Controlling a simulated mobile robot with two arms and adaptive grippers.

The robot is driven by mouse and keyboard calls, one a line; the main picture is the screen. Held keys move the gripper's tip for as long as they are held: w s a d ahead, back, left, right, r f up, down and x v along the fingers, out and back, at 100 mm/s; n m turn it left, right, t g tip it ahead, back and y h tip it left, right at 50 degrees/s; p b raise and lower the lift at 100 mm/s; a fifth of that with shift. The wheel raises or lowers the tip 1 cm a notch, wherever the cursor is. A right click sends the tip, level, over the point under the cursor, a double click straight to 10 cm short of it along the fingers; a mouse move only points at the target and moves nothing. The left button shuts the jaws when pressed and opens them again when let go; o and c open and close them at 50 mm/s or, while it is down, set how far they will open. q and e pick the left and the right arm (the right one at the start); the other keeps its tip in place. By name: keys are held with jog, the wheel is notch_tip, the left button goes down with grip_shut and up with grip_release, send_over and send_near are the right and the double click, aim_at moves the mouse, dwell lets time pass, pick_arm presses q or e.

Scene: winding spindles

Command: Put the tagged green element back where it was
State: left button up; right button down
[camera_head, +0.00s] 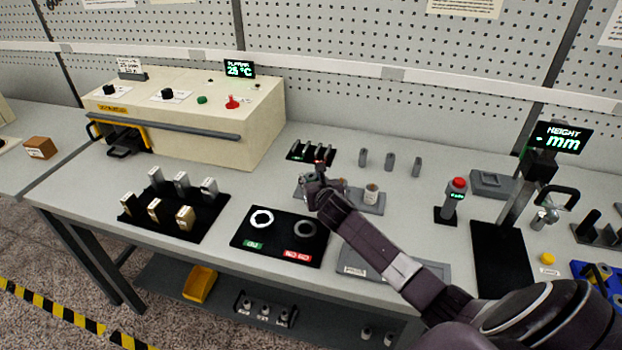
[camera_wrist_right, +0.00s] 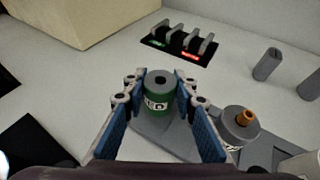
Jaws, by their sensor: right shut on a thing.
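The green element (camera_wrist_right: 161,108) is a short cylinder with a dark grey top, a central hole and a white tag whose lettering shows partly as "ED". My right gripper (camera_wrist_right: 158,100) is shut on it, one blue-padded finger on each side. In the head view my right gripper (camera_head: 318,176) is over the left part of a grey plate (camera_head: 372,208) and mostly hides the element. I cannot tell whether the element touches the plate. A grey element with an orange-brown peg (camera_wrist_right: 247,116) stands on the plate to the right. My left gripper is not in view.
A black slotted rack (camera_head: 308,151) with green and red labels lies behind the plate. A black mat with rings (camera_head: 283,238) lies front left. A red-button post (camera_head: 456,192) and a height gauge (camera_head: 537,165) stand right.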

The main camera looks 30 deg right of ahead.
jog(key=c, duration=1.6)
grip_release()
jog(key=shift+f, duration=0.1)
jog(key=v, duration=1.2)
